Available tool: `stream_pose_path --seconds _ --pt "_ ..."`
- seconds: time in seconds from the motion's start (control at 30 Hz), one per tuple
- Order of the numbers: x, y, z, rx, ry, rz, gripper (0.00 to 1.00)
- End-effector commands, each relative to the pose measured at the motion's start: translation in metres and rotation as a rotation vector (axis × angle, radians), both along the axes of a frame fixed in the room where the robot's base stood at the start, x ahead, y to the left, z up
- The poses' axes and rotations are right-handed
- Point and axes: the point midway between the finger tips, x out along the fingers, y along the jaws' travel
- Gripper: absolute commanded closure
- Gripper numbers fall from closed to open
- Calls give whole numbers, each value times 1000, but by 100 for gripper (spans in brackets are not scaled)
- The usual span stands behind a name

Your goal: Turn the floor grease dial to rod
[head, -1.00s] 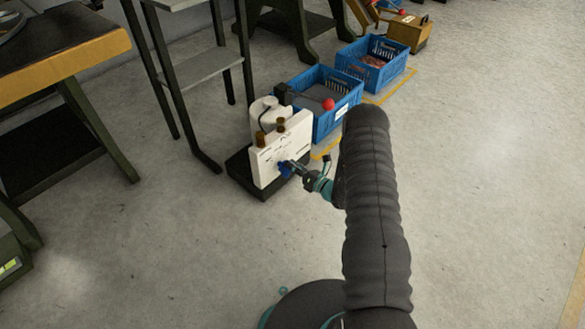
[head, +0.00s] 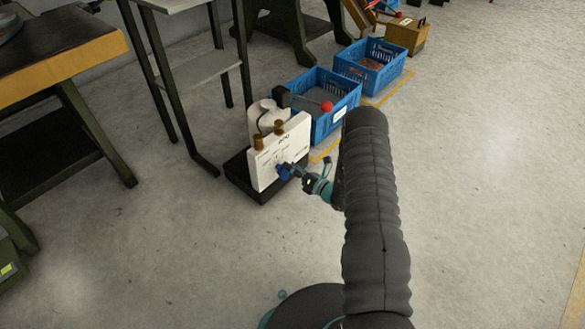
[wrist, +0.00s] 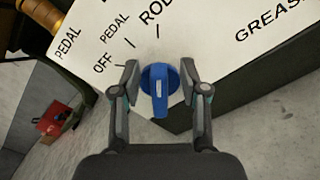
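The grease dial (wrist: 160,90) is a blue round knob with a raised bar and a white mark. The bar stands upright in the wrist view, in line with the tick under the partly cut-off label that starts "ROD" (wrist: 156,12). Its long end points down the picture. It sits on a white panel (wrist: 225,45), also printed "OFF", "PEDAL" and "GREASE". In the head view, the panel (head: 268,166) fronts a low unit on a black base. My gripper (wrist: 160,72) is open, with one finger close on each side of the dial; contact is not clear.
Two blue crates (head: 320,126) (head: 366,84) stand behind the unit on yellow floor lines. A red ball (head: 327,107) shows by the nearer crate. A dark-legged stand (head: 205,72) is at left, with a workbench (head: 75,65) further left. The floor right of my arm is clear.

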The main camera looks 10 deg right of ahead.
Motion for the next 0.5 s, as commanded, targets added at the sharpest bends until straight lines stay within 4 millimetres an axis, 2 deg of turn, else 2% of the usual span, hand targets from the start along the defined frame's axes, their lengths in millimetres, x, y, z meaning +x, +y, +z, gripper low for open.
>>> stream_pose_path --seconds 0.27,0.5 --pt "-3 -1 -1 1 2 2 56" --pt "-30 -23 0 2 3 -3 56"
